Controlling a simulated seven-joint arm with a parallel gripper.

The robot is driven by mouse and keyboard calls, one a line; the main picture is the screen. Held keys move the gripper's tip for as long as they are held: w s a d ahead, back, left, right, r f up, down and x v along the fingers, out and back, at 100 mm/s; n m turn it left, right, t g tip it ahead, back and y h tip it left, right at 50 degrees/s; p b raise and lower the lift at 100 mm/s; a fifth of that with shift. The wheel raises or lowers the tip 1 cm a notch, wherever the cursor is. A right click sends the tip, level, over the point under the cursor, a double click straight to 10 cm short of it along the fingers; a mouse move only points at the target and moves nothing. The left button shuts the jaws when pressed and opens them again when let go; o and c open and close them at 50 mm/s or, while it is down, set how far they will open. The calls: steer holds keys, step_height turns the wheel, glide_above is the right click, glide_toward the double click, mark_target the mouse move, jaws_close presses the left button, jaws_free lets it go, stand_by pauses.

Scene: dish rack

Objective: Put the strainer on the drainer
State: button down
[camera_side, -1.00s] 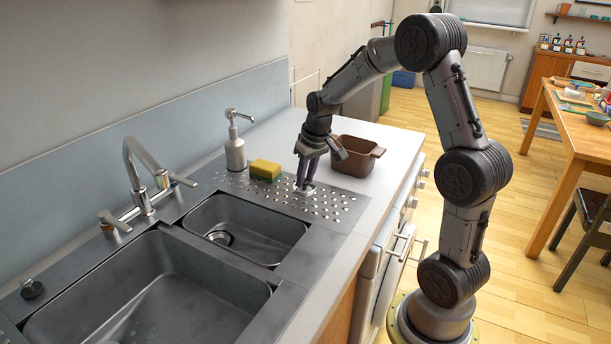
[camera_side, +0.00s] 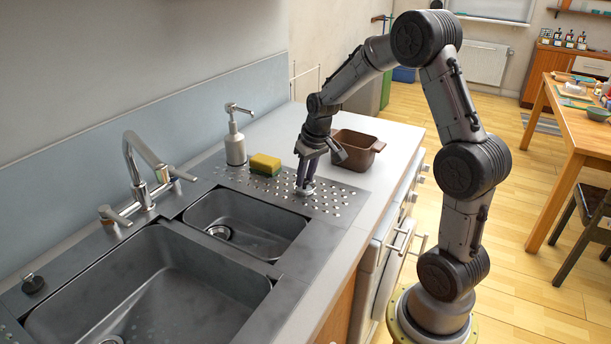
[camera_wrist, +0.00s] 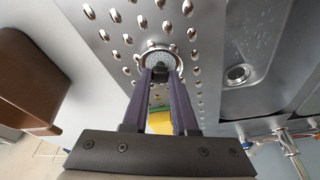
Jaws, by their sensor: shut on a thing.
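The strainer (camera_side: 304,191) is a small round metal piece with a fine-holed face, low at my fingertips in the side view. It also shows in the wrist view (camera_wrist: 158,56). My gripper (camera_side: 305,182) points down and is shut on it, with dark fingers (camera_wrist: 161,76) at its near edge. The strainer is at or just above the perforated metal draining board (camera_side: 331,204); I cannot tell if it touches. The small sink has a round drain (camera_side: 220,232), which also shows in the wrist view (camera_wrist: 238,74). The drain is apart from the strainer.
A yellow-green sponge (camera_side: 265,165) and a soap dispenser (camera_side: 235,148) stand left of my gripper. A brown pot (camera_side: 357,150) is close on the right. The large sink (camera_side: 150,285) and tap (camera_side: 135,165) are front left. The small sink (camera_side: 250,222) is empty.

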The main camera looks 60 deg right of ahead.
steer(key=shift+f, duration=0.2)
steer(key=c, duration=0.6)
jaws_free()
steer(key=c, duration=0.4)
steer(key=shift+v, duration=7.5)
